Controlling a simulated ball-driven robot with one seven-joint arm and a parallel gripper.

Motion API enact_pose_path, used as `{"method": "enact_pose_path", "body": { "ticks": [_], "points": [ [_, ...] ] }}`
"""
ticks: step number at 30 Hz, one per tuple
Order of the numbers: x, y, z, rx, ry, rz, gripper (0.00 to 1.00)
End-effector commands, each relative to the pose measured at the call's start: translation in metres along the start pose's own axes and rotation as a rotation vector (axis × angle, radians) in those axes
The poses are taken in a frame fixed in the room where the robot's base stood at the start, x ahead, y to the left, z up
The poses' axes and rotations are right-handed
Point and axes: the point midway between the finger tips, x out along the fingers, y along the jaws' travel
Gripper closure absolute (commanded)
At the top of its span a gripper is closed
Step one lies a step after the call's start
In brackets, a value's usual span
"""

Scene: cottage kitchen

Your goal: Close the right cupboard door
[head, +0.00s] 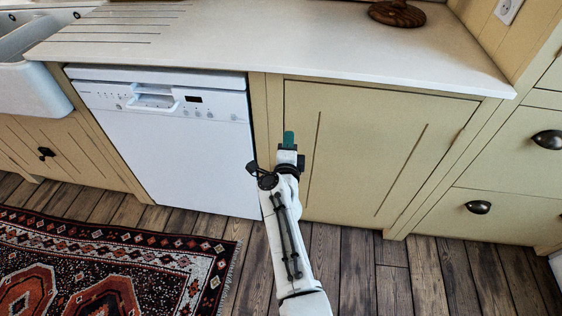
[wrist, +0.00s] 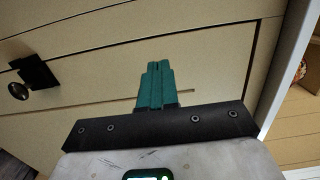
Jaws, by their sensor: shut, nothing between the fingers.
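The right cupboard door (head: 372,150) is a cream panel with vertical grooves under the worktop, between the dishwasher and the drawers. In the head view it looks flush with its frame, with no clear gap. My gripper (head: 288,139) is shut and empty, its teal fingertips in front of the door's upper left part. In the wrist view the shut fingers (wrist: 157,85) point at cream panelling; I cannot tell whether they touch it. A dark knob (wrist: 18,90) shows at the left there. My arm hides part of the door's left side in the head view.
A white dishwasher (head: 165,135) stands left of the door, and drawers (head: 520,150) with dark cup pulls stand right. The pale worktop (head: 300,40) overhangs the door. A patterned rug (head: 120,265) lies at lower left; the plank floor (head: 400,285) at lower right is clear.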

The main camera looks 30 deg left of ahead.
Motion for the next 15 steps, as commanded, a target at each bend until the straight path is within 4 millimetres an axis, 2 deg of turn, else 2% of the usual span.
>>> {"method": "enact_pose_path", "body": {
  "ticks": [15],
  "points": [
    [-0.07, -0.003, 0.007, -0.001, -0.003, 0.001, 1.0]
  ]
}}
